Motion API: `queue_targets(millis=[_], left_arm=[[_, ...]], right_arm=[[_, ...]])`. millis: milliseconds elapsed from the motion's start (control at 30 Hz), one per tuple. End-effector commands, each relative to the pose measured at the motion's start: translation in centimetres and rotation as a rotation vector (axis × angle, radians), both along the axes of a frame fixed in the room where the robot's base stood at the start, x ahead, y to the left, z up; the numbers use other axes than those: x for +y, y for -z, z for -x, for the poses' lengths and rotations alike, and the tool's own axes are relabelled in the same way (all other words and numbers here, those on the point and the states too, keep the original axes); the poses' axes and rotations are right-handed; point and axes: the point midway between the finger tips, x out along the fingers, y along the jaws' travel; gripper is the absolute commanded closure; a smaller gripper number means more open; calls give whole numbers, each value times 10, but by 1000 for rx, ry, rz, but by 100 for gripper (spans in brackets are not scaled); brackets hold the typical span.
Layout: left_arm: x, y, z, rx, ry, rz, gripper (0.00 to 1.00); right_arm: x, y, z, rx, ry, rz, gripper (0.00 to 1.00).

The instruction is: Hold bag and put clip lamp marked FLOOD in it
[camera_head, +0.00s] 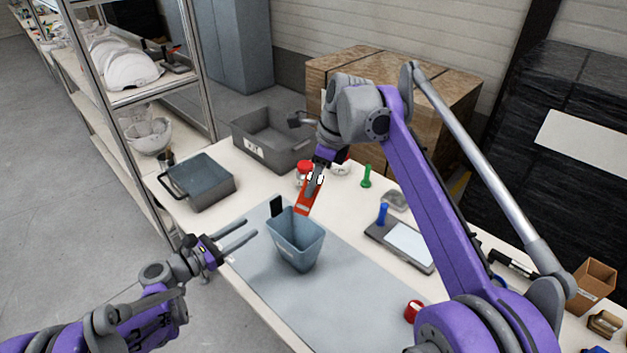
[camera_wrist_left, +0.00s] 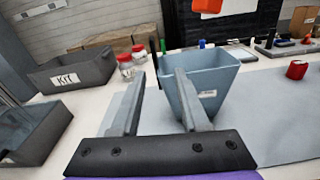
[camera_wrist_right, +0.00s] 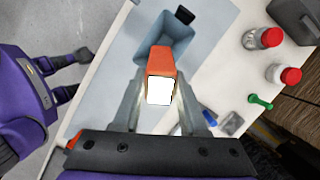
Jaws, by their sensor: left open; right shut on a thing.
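The bag (camera_head: 295,247) is a light blue-grey open-topped container with a black tab. It stands upright on the grey mat, mouth up. It also shows in the left wrist view (camera_wrist_left: 212,88). My right gripper (camera_head: 311,190) is shut on an orange clip lamp (camera_head: 305,203) with a bright white face. In the right wrist view the lamp (camera_wrist_right: 161,58) hangs above the bag (camera_wrist_right: 150,48) and overlaps its mouth. I cannot read any marking on it. My left gripper (camera_head: 250,233) is open and empty, left of the bag, its fingers pointing toward it and apart from it.
A grey bin (camera_head: 265,140) marked KIT and a dark tray (camera_head: 200,183) stand at the back left. Red-lidded jars (camera_wrist_left: 125,66), a green item (camera_head: 366,177) and a flat device (camera_head: 404,245) lie beyond the mat (camera_head: 345,315). A red item (camera_head: 413,310) is near its right edge.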

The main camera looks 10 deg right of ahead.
Motion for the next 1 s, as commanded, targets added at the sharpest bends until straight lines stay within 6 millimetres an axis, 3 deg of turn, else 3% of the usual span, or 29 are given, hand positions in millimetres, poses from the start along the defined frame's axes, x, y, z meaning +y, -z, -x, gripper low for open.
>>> queue_targets(millis=[167, 333, 1000], left_arm=[[5, 1, -9, 30, -11, 90, 55], [-3, 1, -15, 33, -10, 98, 55], [-67, 1, -62, 32, -10, 96, 55]], right_arm=[[0, 0, 0, 0, 0, 0, 100], [0, 0, 0, 0, 0, 0, 100], [0, 0, 0, 0, 0, 0, 100]])
